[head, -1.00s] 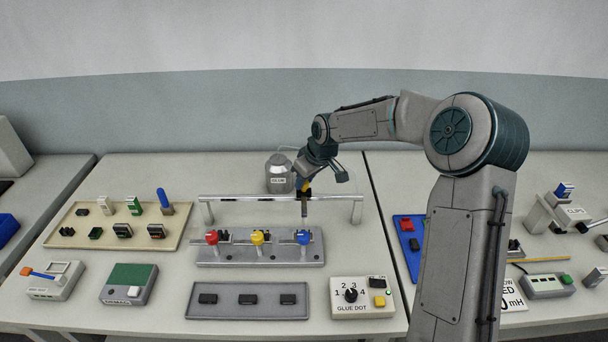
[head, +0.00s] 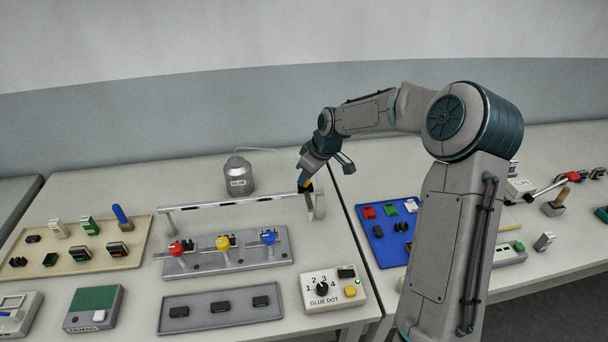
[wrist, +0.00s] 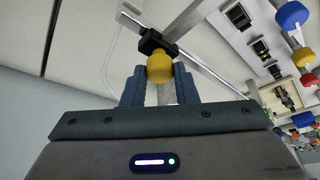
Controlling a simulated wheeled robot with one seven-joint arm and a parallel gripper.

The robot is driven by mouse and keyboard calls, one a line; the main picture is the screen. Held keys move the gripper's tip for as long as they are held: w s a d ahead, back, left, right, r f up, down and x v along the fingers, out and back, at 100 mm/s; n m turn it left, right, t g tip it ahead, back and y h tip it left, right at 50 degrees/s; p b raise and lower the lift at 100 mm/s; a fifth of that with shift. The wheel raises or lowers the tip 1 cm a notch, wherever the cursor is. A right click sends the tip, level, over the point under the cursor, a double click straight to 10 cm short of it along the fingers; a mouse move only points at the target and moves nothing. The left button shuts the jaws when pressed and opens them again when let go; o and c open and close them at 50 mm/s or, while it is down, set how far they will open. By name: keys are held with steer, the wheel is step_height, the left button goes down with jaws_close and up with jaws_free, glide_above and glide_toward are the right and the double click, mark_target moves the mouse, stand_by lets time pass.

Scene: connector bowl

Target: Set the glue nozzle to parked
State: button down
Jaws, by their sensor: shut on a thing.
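The glue nozzle is a black carriage with a yellow knob on a grey rail (head: 235,202) that stands behind the connector row. In the wrist view the black carriage (wrist: 155,42) sits on the rail, and the yellow knob (wrist: 160,68) is between the blue fingers of my gripper (wrist: 160,88). My gripper (head: 306,184) is shut on the knob. In the head view the nozzle (head: 309,203) is at the rail's right end, by the post; my gripper partly hides it. A grey glue bottle (head: 239,180) stands behind the rail.
A grey fixture (head: 205,262) with red, yellow and blue knobs stands before the rail. A glue dot dial box (head: 322,305) and a grey tray (head: 200,323) are nearer the front. A beige board (head: 128,235) is at left, a blue tray (head: 377,245) at right.

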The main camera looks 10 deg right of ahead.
steer(key=c, duration=1.3)
jaws_free()
steer(key=shift+d, duration=0.25)
steer(key=shift+o, duration=0.9)
steer(key=shift+d, duration=0.2)
steer(key=shift+a, duration=0.25)
steer(key=b+v, duration=0.2)
steer(key=v, duration=1.2)
steer(key=s+f+m+h, duration=0.2)
steer(key=s+m, duration=0.7)
steer(key=s, duration=2.2)
steer(key=shift+s+d+f+m+t+h, duration=0.2)
steer(key=shift+s+f+m+t+h, duration=0.15)
steer(key=shift+h, duration=0.35)
